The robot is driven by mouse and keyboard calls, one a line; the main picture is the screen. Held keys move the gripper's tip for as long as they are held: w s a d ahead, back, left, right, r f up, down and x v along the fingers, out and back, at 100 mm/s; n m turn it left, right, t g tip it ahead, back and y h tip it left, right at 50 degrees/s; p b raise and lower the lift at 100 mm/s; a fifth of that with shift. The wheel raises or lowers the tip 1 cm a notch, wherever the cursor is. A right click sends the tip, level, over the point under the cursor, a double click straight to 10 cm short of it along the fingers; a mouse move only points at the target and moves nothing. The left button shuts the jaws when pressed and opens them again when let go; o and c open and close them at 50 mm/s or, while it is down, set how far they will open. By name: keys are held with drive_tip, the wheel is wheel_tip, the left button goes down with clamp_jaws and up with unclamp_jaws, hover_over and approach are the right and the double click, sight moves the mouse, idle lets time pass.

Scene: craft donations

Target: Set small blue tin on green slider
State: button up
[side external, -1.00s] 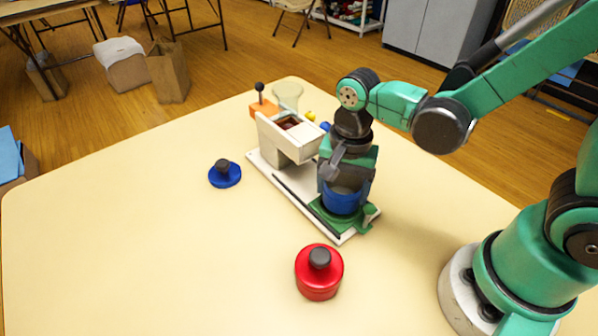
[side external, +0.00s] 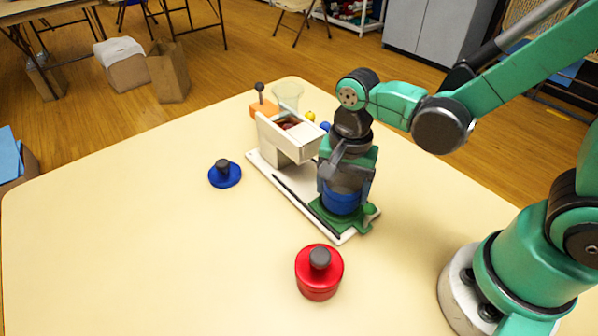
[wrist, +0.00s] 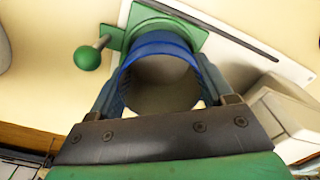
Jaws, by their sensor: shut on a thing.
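The small blue tin (side external: 341,203) is upright and open at the top. It stands on or right at the green slider (side external: 331,220), at the near end of the white track base; I cannot tell if any gap is left under it. My gripper (side external: 346,190) points down and is shut around the tin's sides. In the wrist view the tin (wrist: 165,50) is between the two fingers of my gripper (wrist: 160,95), over the green slider plate (wrist: 140,15), whose round green knob (wrist: 88,57) sticks out to the left.
A white hopper box (side external: 290,140) stands over the track, just left of my gripper. A blue lid (side external: 225,176) with a dark knob lies left on the table. A red lidded tin (side external: 319,275) stands in front. An orange block with a lever (side external: 262,106) is behind. The left tabletop is clear.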

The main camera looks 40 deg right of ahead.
drive_tip(key=shift+f, duration=0.6)
drive_tip(key=o, duration=1)
drive_tip(key=shift+r, duration=0.1)
wheel_tip(320, 180, up, 11)
drive_tip(key=shift+f, duration=0.1)
idle(0.4)
drive_tip(key=d+n+t, duration=0.1)
drive_tip(key=n+t, duration=0.1)
drive_tip(key=n, duration=0.2)
drive_tip(key=d+n+t, duration=0.2)
drive_tip(key=n, duration=0.2)
drive_tip(key=d+n+t, duration=0.2)
drive_tip(key=n+t, duration=0.1)
drive_tip(key=shift+w+n, duration=0.4)
